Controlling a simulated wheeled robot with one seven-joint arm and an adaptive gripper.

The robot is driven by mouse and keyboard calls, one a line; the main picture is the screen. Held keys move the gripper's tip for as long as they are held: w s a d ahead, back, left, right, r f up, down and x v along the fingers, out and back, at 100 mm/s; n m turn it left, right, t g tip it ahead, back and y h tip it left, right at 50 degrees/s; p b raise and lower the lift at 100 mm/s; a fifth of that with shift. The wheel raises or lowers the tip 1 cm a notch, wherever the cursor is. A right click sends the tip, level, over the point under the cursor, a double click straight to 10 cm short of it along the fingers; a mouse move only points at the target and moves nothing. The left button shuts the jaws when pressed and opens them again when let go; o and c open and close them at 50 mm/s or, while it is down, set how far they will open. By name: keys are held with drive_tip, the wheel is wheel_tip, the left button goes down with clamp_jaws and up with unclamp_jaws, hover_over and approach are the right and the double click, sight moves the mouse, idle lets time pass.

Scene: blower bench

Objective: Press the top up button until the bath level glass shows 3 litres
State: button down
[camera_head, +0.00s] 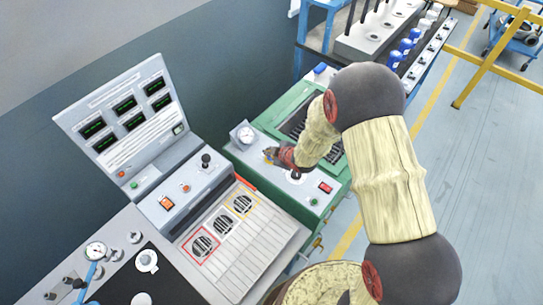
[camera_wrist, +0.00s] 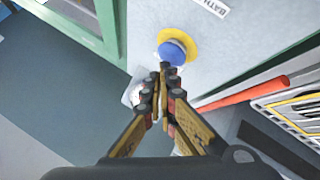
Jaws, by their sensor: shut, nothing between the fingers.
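A round blue button (camera_wrist: 173,51) in a yellow ring sits on the grey panel in the wrist view. A partly cut-off label beside it begins with "BATH". My gripper (camera_wrist: 163,76) is shut and empty, with its fingertips at the button's lower edge. I cannot tell whether they touch it or press it in. In the head view my gripper (camera_head: 272,157) points down at the top of the green-framed machine (camera_head: 335,200), and its fingers largely cover the button. I cannot make out the bath level glass or any reading in either view.
A round gauge (camera_head: 246,134) stands close to my gripper on the green-framed machine, and a red switch (camera_head: 325,187) lies on its right. To the left are a display panel (camera_head: 125,115) and a control box (camera_head: 185,190) with a black knob. A yellow rail (camera_head: 490,60) crosses the far right.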

drive_tip(key=shift+f+b, duration=0.4)
drive_tip(key=shift+f, duration=0.05)
idle(0.5)
drive_tip(key=shift+r, duration=0.1)
drive_tip(key=shift+r+p, duration=0.5)
drive_tip(key=shift+r, duration=0.25)
drive_tip(key=shift+r+p, duration=1.7)
drive_tip(key=shift+r, duration=0.85)
drive_tip(key=shift+f, duration=0.1)
